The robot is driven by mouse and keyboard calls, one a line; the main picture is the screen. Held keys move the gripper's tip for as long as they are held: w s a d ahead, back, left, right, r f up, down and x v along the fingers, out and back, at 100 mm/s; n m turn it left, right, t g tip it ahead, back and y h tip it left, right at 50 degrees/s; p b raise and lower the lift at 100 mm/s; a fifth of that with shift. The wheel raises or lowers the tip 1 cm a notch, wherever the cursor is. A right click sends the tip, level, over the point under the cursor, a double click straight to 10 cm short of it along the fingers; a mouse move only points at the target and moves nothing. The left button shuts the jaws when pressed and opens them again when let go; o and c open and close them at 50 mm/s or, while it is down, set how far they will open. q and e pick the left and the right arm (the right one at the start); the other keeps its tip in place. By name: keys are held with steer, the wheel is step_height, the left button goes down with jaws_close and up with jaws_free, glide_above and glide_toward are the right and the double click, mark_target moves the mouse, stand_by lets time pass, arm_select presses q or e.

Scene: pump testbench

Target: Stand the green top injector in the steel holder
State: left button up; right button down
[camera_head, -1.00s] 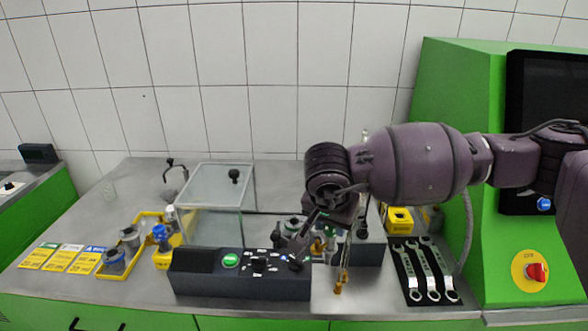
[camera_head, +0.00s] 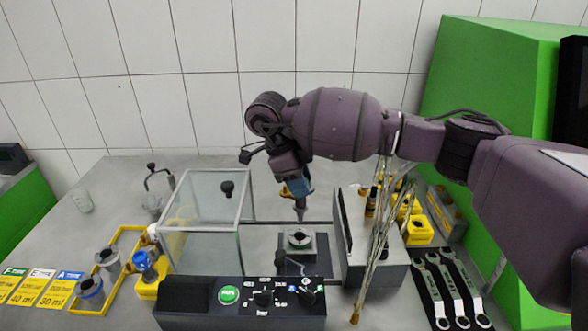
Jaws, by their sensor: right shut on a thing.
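My right gripper (camera_head: 293,183) is shut on an injector (camera_head: 300,204). The injector hangs roughly upright, with its grey tip down. Its upper part is hidden by the gripper, so I cannot make out a green top. The steel holder (camera_head: 299,239), a round metal ring on a dark block, stands just below the injector. The tip appears to be above the holder, with a gap between them. My left gripper is out of view.
A clear glass box (camera_head: 205,240) stands left of the holder. A dark control panel (camera_head: 240,305) lies in front. A dark block (camera_head: 375,262) with thin tubes is at the right. Wrenches (camera_head: 450,290) lie further right. A yellow tray (camera_head: 122,243) with grey cups is at the left.

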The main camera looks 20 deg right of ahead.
mark_target(300, 200)
steer(key=shift+w+f, duration=0.15)
steer(key=shift+f, duration=0.35)
steer(key=shift+f+b, duration=0.6)
steer(key=shift+f, duration=0.1)
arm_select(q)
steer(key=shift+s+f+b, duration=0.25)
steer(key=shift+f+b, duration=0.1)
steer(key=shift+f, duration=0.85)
arm_select(e)
steer(key=shift+f, duration=0.9)
arm_select(q)
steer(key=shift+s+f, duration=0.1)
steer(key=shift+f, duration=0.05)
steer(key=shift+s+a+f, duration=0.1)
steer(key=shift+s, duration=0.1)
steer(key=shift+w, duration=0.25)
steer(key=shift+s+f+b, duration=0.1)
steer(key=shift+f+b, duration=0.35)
steer(key=shift+b, duration=0.05)
arm_select(e)
steer(key=shift+f, duration=0.55)
